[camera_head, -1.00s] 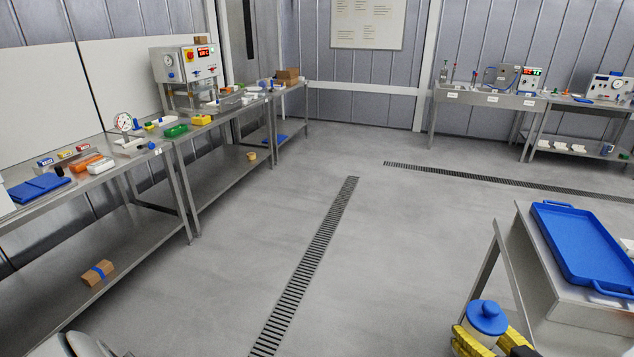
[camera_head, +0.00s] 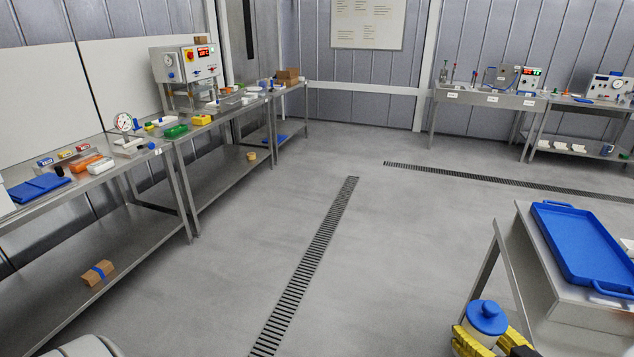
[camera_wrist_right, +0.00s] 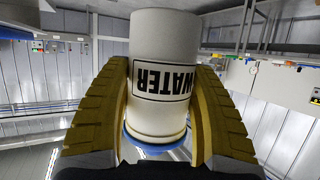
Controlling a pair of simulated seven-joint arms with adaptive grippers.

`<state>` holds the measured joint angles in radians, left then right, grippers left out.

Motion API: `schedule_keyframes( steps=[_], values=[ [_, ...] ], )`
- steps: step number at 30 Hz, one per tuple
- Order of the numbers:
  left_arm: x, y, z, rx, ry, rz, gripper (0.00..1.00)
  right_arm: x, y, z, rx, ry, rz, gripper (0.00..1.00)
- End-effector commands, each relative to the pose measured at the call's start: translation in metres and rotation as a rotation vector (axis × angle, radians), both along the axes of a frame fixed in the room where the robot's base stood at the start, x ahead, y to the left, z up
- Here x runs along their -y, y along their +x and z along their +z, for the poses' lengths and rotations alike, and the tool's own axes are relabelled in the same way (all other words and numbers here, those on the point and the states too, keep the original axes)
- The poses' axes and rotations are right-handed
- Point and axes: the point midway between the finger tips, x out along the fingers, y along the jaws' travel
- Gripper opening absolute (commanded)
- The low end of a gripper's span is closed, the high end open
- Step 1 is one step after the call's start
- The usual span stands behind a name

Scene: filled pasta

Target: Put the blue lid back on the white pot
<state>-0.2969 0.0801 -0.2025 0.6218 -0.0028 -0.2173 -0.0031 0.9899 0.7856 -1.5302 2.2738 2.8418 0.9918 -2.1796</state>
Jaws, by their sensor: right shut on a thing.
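The white pot (camera_head: 479,337) is at the bottom right of the head view. The blue lid (camera_head: 487,317) with its round knob is over the pot's mouth and looks level. My right gripper (camera_head: 488,344) has its yellow fingers on both sides of the pot and is shut on it. In the right wrist view the pot (camera_wrist_right: 166,38) appears upside down with a black WATER label between the fingers. The lid's blue edge (camera_wrist_right: 150,150) shows at the pot's rim; whether it is fully seated I cannot tell. My left gripper is out of view.
A steel table (camera_head: 524,240) with a blue tray (camera_head: 585,248) stands at the right, close to the pot. Long steel benches (camera_head: 130,235) with small items line the left wall. More benches (camera_head: 490,98) stand at the back right. The middle floor (camera_head: 260,210) is clear.

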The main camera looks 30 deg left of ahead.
Motion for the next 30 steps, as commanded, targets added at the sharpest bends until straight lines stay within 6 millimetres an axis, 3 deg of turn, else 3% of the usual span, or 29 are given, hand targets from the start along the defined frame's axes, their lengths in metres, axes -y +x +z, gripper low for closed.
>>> schedule_keyframes(
  steps=[18, 23, 30],
  values=[
    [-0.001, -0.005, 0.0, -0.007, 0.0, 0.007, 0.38, 0.002, 0.006, 0.003, 0.004, 0.002, -0.016, 0.12],
    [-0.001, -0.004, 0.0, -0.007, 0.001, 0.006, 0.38, 0.019, 0.035, 0.014, 0.004, 0.003, -0.106, 0.12],
    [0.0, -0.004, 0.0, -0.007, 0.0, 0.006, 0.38, 0.074, 0.101, 0.04, 0.0, 0.006, -0.364, 0.12]
  ],
)
